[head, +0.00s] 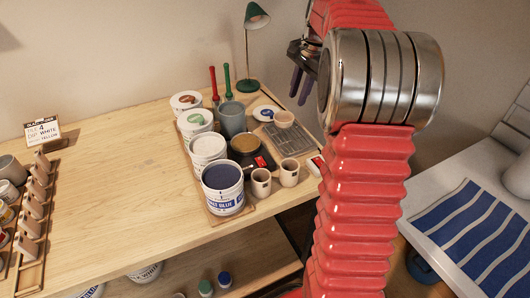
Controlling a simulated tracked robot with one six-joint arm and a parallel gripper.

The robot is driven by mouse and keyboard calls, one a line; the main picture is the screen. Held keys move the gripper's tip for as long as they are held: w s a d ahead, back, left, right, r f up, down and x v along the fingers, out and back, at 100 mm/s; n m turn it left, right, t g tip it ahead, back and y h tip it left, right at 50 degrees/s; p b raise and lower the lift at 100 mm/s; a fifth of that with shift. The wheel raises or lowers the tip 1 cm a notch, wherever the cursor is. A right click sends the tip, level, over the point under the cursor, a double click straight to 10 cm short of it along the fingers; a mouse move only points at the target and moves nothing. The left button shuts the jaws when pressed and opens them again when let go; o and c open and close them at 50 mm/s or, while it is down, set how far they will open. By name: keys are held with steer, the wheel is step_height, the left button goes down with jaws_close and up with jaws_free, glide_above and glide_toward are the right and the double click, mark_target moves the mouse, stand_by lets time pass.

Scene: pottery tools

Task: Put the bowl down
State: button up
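A small beige bowl (284,118) sits upright on a dark wire rack (287,139) at the right end of the wooden table. My gripper (301,82) is above and slightly right of the bowl in the picture, apart from it. Its two dark fingers point down with a narrow gap between them, and I see nothing held there. Part of the gripper's wrist is hidden behind my red and metal arm.
Glaze buckets, including a blue one (223,187), crowd left of the rack. Two cups (261,182) stand in front, and a green lamp (249,50) behind. The middle of the table (120,180) is clear. A striped cloth (470,235) lies at right.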

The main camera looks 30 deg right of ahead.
steer(key=s+a+r+n+t, duration=0.15)
steer(key=s+a+n, duration=0.3)
steer(key=a, duration=0.45)
steer(key=s+a+r+n, duration=0.3)
steer(key=s+a, duration=0.3)
steer(key=a, duration=0.4)
steer(key=s+a+f+n, duration=0.3)
steer(key=s+a+n, duration=0.1)
steer(key=s, duration=0.4)
steer(key=s+a+f+n+t, duration=0.1)
steer(key=s+a+f+n, duration=0.2)
steer(key=s+a+n, duration=0.2)
steer(key=s+a, duration=0.2)
steer(key=shift+s+a, duration=0.2)
steer(key=shift+s, duration=0.15)
steer(key=shift+t, duration=0.25)
